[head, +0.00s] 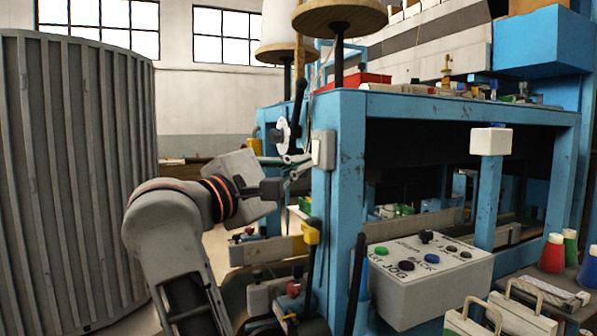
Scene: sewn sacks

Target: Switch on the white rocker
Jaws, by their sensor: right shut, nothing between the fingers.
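A small white switch plate (324,150), which looks like the white rocker, is mounted on the blue corner post of the machine. It is seen nearly edge-on, so its on or off position cannot be told. My right gripper (302,163) is shut and empty, with its fingers pointing right, at the plate's left edge. Whether the tips touch it cannot be told. My left gripper is not in view.
The blue machine frame (460,110) fills the right side. A grey button box (430,283) sits low, with cones (552,254) further right. A big ribbed grey cylinder (75,180) stands at left. Yellow-topped and black levers (311,233) stand below my gripper.

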